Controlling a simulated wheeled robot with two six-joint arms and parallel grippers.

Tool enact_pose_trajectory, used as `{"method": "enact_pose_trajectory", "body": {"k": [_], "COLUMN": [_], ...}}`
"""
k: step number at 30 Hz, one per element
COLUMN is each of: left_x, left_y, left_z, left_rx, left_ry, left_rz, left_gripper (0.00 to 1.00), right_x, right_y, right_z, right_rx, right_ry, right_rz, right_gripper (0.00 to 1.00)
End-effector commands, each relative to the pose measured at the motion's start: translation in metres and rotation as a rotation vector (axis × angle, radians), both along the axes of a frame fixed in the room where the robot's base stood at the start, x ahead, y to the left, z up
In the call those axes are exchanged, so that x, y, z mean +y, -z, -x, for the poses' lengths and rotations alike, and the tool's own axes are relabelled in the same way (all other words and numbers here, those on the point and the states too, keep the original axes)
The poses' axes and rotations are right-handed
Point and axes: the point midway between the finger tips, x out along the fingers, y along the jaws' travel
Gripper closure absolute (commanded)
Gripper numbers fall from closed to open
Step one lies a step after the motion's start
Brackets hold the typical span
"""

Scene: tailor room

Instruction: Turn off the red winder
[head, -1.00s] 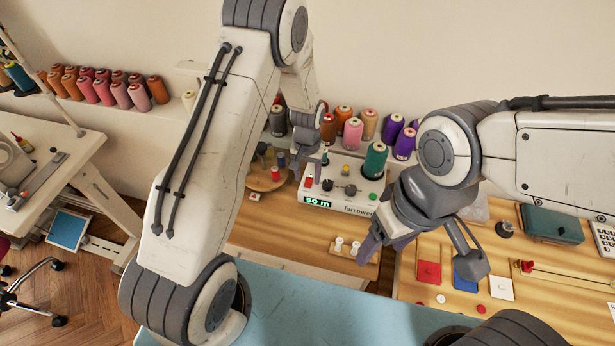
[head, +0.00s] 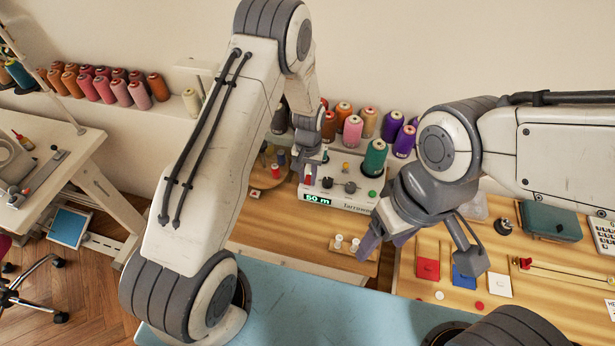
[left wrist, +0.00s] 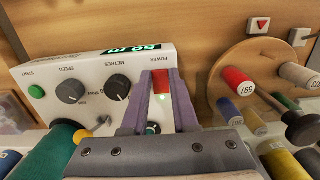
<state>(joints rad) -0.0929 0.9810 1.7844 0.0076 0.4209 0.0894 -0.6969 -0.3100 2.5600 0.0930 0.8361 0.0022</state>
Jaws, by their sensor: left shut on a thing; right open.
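The winder (head: 345,203) is a white box with a lit green display, dark knobs and a green button; its body is white, not red. Its red power switch (left wrist: 160,80) shows in the left wrist view, under the label POWER, with a small lit green light beside it. My left gripper (head: 307,180) is at the winder's left end, and its grey-purple fingers (left wrist: 160,95) are shut on the red switch. In the head view the fingers partly hide the switch. My right gripper (head: 420,252) is open and empty, in front of the winder's right end.
A round wooden spool stand (left wrist: 235,70) stands close beside the winder's power end. A green thread cone (head: 375,158) stands at its other end. A small peg block (head: 345,248) lies in front. Several cones line the wall behind. Bare tabletop lies front left.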

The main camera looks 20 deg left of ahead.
Motion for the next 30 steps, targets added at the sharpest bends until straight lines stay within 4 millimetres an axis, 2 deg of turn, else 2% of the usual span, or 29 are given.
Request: {"method": "enact_pose_trajectory", "body": {"k": [11,22,23,24,25,30], "left_x": [-0.0001,-0.0003,-0.0003,-0.0003,-0.0003,-0.0002], "left_y": [-0.0001,-0.0019,-0.0020,-0.0020,-0.0020,-0.0021], "left_z": [-0.0064,-0.0060,-0.0059,-0.0060,-0.0060,-0.0061], "left_rx": [0.197,0.215,0.215,0.215,0.215,0.214], "left_ry": [-0.001,0.000,0.000,0.000,0.000,0.000], "left_rz": [0.002,0.003,0.003,0.002,0.002,0.002], "left_gripper": [1.00,1.00,0.69,0.53,0.43,0.43], "right_x": [0.0000,0.0000,0.0000,0.0000,0.0000,0.0000], "right_y": [0.0092,0.0091,0.0091,0.0091,0.0091,0.0091], "right_z": [0.0000,0.0000,0.0000,0.0000,0.0000,0.0000], "right_rx": [0.000,0.000,0.000,0.000,0.000,0.000], "right_ry": [0.000,0.000,0.000,0.000,0.000,0.000], "right_rz": [0.000,0.000,0.000,0.000,0.000,0.000], "right_gripper": [0.31,0.31,0.31,0.31,0.31,0.31]}}
